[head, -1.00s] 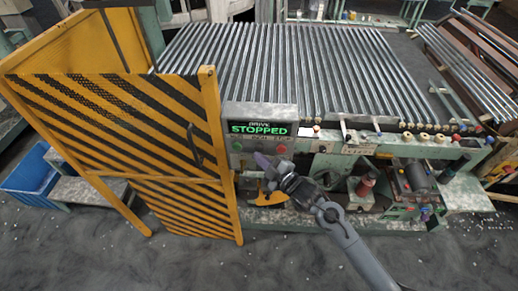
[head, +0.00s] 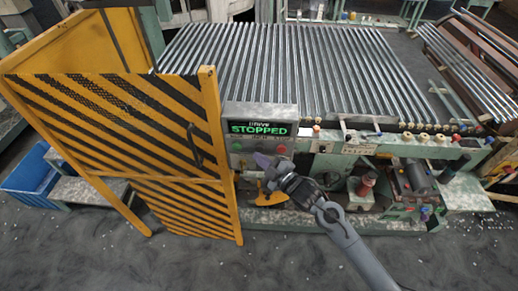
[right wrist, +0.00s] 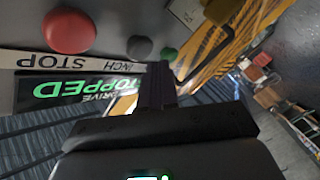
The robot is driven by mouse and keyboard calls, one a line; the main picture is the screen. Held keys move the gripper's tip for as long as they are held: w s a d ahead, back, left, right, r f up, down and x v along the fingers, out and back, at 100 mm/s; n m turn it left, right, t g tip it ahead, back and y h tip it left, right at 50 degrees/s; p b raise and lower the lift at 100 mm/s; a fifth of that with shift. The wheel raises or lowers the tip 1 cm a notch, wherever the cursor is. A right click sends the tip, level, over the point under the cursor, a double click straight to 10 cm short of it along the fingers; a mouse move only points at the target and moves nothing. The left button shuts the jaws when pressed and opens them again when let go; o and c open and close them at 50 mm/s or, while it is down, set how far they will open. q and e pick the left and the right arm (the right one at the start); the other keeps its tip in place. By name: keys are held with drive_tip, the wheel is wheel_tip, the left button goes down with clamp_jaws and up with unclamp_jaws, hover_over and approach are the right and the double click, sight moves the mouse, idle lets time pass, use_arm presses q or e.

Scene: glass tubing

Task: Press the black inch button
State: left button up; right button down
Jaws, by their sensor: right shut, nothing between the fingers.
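The control panel (head: 259,112) has a lit display (head: 258,128) reading "DRIVE STOPPED". Below it are a green button (head: 237,146) and a red button (head: 281,149). In the right wrist view the black inch button (right wrist: 139,47) sits between the red button (right wrist: 68,32) and the green button (right wrist: 168,53), beside the "INCH" label. In the head view I cannot make the black button out clearly. My right gripper (head: 265,160) is shut and empty, just below the button row. Its fingers (right wrist: 155,86) show near the black button, apparently apart from it. My left gripper is not in view.
A yellow-and-black striped guard gate (head: 150,150) stands left of the panel. Glass tubes (head: 290,65) lie on the bed behind it. An orange-yellow part (head: 270,199) is under my gripper. A blue bin (head: 30,172) is on the floor at left.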

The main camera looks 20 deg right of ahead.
drive_tip(key=shift+w+d, duration=0.1)
drive_tip(key=shift+w, duration=0.05)
drive_tip(key=shift+w+d, duration=0.1)
drive_tip(key=shift+w, duration=0.15)
